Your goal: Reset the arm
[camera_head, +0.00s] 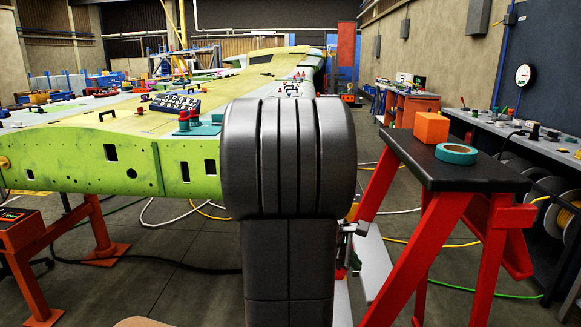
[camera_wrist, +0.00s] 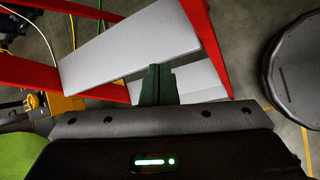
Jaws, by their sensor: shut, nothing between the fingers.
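My gripper (camera_wrist: 157,84) shows in the wrist view as two dark green fingers pressed together, with nothing between them. It points at the white steps (camera_wrist: 185,78) of a red-framed stand; I cannot tell how far apart they are. In the head view my own dark arm link fills the middle and hides most of the rest of my arm. The fingers cannot be made out there.
A green wing (camera_head: 80,160) on red supports lies left of my arm. A red step stand (camera_head: 440,240) with a black top is close at right, holding an orange block (camera_head: 431,128) and teal tape (camera_head: 456,153). Hoses and cables cross the floor. A workbench (camera_head: 520,145) lines the right wall.

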